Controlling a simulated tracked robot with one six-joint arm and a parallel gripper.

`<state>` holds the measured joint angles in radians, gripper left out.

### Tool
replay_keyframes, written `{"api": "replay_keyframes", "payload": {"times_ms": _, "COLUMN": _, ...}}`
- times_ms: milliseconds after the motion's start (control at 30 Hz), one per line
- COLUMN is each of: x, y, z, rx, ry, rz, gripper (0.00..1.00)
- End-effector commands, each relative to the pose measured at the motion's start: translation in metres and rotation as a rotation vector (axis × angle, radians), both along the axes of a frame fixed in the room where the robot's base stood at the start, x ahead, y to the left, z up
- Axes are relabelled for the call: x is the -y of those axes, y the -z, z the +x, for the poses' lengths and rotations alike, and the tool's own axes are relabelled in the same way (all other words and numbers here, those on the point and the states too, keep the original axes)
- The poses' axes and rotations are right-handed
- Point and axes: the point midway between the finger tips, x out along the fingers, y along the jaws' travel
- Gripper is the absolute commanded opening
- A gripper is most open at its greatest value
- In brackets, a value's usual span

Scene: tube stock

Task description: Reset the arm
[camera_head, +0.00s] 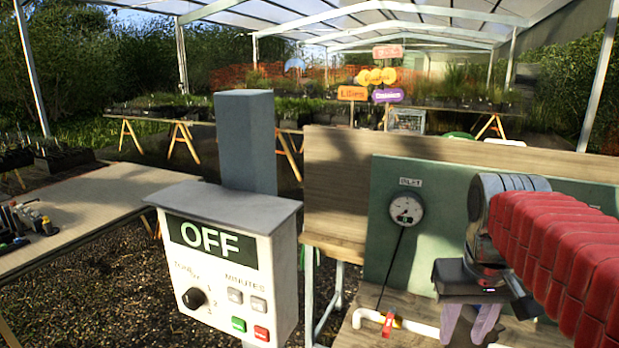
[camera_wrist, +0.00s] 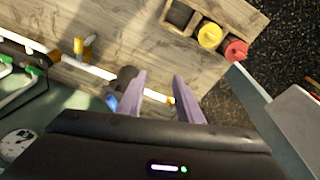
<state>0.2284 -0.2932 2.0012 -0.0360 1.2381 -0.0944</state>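My gripper (camera_wrist: 160,78) is open, with a gap between its two pale purple fingers and nothing held in it. In the head view my gripper (camera_head: 468,328) points down over the wooden bench at the lower right, its tips near the frame's bottom edge. My arm, in a red ribbed sleeve, reaches in from the right. In the wrist view a white pipe with a dark fitting lies below and beside the fingers. I cannot tell how far above the bench the fingers are.
A control box (camera_head: 226,262) reading OFF stands on a grey post at left centre. A dial gauge (camera_head: 406,209) is on the green panel behind the bench. A red valve handle (camera_head: 388,323) is on the pipe. A wooden rack (camera_wrist: 228,14) holds yellow and red caps.

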Motion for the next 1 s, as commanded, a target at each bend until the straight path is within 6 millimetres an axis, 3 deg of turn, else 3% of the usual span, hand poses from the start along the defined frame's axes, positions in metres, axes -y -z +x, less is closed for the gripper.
{"api": "replay_keyframes", "payload": {"times_ms": 600, "x": -0.077, "y": 0.046, "z": -0.068, "rx": 0.235, "ry": -0.110, "rz": 0.018, "gripper": 0.33}}
{"api": "replay_keyframes", "payload": {"times_ms": 800, "x": -0.091, "y": 0.062, "z": -0.083, "rx": 0.291, "ry": -0.134, "rz": 0.030, "gripper": 0.33}}
{"api": "replay_keyframes", "payload": {"times_ms": 1000, "x": -0.094, "y": 0.066, "z": -0.085, "rx": 0.304, "ry": -0.138, "rz": 0.034, "gripper": 0.33}}
